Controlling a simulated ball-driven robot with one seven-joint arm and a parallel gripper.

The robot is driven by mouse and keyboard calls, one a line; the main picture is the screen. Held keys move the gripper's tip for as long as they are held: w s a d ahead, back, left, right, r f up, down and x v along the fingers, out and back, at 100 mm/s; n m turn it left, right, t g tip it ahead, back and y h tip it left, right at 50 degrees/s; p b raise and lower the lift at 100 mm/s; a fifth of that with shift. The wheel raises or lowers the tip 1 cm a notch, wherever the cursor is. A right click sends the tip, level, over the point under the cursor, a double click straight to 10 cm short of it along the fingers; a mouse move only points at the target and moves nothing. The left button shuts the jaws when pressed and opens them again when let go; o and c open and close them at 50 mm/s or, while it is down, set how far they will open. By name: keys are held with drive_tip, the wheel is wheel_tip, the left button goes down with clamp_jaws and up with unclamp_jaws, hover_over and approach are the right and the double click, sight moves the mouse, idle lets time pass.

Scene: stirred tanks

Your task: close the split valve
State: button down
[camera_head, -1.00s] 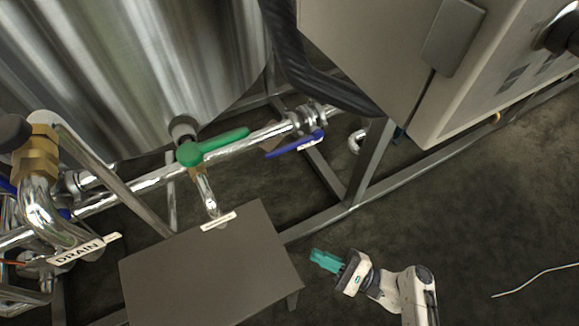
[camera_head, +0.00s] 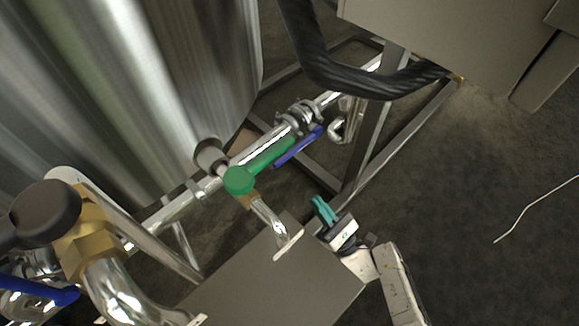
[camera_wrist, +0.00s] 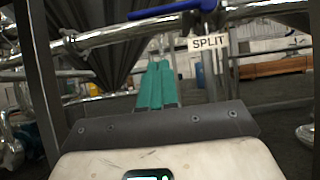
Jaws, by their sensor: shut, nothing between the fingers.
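The valve with the SPLIT tag (camera_wrist: 208,43) shows in the wrist view, with a blue lever (camera_wrist: 170,10) near the top edge beside a shiny pipe (camera_wrist: 110,34). In the head view a blue lever (camera_head: 298,147) lies beside the pipe, roughly along it; it appears to be the same one. My gripper (camera_head: 318,201) is below and slightly right of that lever in the head view, apart from it. Its teal fingers (camera_wrist: 157,68) are shut and empty in the wrist view, pointing up towards the pipe, below and left of the tag.
A green-handled valve (camera_head: 240,180) is on the same pipe, left of the blue lever. A grey box top (camera_head: 270,285) lies close left of my gripper. Frame bars (camera_head: 375,150), a black hose (camera_head: 340,78) and a steel tank (camera_head: 130,90) surround the pipe.

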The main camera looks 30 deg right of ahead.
sight(296, 149)
drive_tip(key=s+r+b+x, duration=0.1)
drive_tip(key=r+x, duration=0.1)
drive_tip(key=x, duration=0.9)
drive_tip(key=shift+r, duration=0.25)
drive_tip(key=shift+s+r, duration=0.15)
